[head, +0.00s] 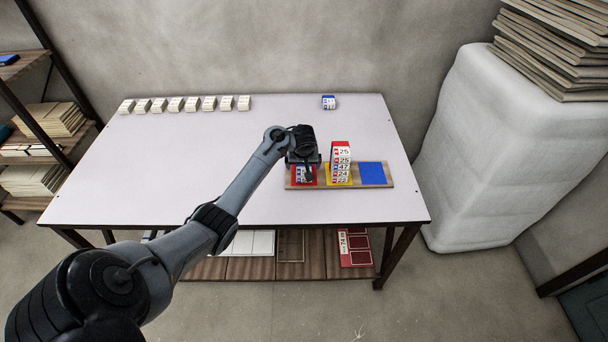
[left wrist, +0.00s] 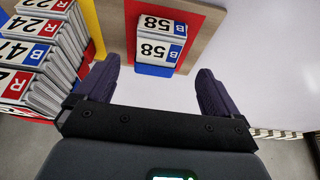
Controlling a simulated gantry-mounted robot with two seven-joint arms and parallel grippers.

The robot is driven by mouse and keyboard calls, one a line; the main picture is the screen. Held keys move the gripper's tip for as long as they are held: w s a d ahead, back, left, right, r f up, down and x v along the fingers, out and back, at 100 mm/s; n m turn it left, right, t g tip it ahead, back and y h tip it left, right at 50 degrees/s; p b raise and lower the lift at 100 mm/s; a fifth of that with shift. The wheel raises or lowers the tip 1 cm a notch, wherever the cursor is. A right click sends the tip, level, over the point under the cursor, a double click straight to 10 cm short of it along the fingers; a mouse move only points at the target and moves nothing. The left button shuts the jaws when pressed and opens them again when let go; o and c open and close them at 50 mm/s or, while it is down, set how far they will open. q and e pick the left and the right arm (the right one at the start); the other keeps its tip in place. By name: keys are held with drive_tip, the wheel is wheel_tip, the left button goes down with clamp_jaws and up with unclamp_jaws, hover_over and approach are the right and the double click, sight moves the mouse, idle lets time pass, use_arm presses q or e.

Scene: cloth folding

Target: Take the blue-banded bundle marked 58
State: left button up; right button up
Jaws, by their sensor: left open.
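Two bundles marked 58 with blue B labels, one on the other (left wrist: 157,45), lie on the red square (left wrist: 195,18) in the left wrist view. The lower one shows a blue side. In the head view the 58 bundles (head: 300,176) are partly hidden by my left gripper (head: 304,166). That gripper is over the red square of the wooden board. Its two fingers are apart and empty in the left wrist view (left wrist: 155,84), with the bundles ahead of and between the fingertips. My right gripper is not in view.
A tall stack (head: 341,165) of red- and blue-labelled bundles stands on the yellow square close by. The blue square (head: 372,173) is bare. Another blue-and-white bundle (head: 329,102) lies at the table's back. Several white bundles (head: 186,104) line the back left. The table's left middle is clear.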

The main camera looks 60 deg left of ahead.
sight(304, 169)
use_arm(q)
drive_tip(key=shift+w+b+x, duration=0.2)
drive_tip(key=shift+b+x, duration=1.7)
drive_tip(key=shift+x, duration=0.75)
drive_tip(key=c, duration=1.1)
